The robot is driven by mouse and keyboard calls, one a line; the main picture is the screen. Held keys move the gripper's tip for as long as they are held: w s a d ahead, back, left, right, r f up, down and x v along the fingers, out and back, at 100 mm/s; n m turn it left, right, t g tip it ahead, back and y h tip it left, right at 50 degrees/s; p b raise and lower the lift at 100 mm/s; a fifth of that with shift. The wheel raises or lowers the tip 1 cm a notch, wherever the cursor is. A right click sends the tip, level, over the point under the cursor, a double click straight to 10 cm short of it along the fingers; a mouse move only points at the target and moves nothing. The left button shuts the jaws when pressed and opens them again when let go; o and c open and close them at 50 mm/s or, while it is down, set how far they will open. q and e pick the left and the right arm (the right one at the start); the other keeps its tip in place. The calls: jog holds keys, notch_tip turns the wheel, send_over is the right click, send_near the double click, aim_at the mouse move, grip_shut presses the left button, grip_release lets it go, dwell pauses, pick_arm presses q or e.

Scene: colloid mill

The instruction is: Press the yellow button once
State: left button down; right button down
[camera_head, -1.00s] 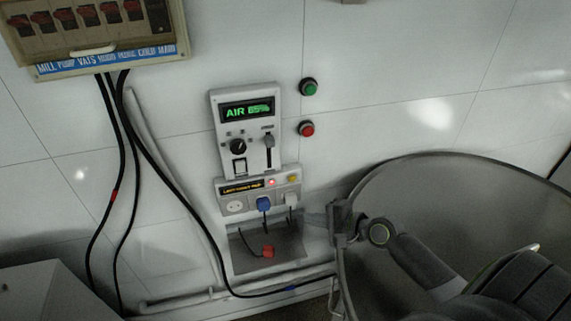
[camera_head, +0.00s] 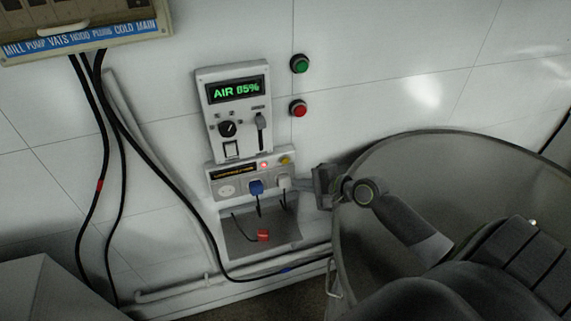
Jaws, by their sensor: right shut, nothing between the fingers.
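The yellow button (camera_head: 285,160) is small and round, at the upper right of the grey socket panel (camera_head: 219,176) on the wall. A red lit indicator (camera_head: 264,165) is just left of it. My right gripper (camera_head: 302,185) is shut and empty, a little below and right of the yellow button in the picture. Its narrow fingers point left, close to the white plug (camera_head: 284,182); I cannot tell whether they touch it. The yellow button is not covered. My left gripper is not in view.
Above the panel is a control box (camera_head: 202,114) reading AIR 85%. A green button (camera_head: 299,63) and a red button (camera_head: 298,108) are on the wall to its right. A blue plug (camera_head: 256,187) is in the panel. A large round grey vessel (camera_head: 420,150) stands at right.

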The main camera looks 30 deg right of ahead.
aim_at(285, 160)
jog(key=w+b, duration=0.1)
jog(key=w, duration=0.1)
jog(key=w+d, duration=0.1)
jog(key=w, duration=0.2)
jog(key=shift+w+d+b, duration=0.15)
jog(key=shift+w+b, duration=0.1)
jog(key=shift+b, duration=0.15)
dwell(1.5)
jog(key=shift+w, duration=0.15)
jog(key=shift+w+d, duration=0.1)
jog(key=shift+w, duration=0.15)
jog(key=shift+w+d, duration=0.1)
jog(key=shift+w, duration=0.35)
dwell(0.8)
jog(key=shift+s, duration=0.1)
jog(key=shift+s+a+p, duration=0.2)
jog(key=shift+s+p, duration=0.5)
jog(key=shift+s, duration=0.1)
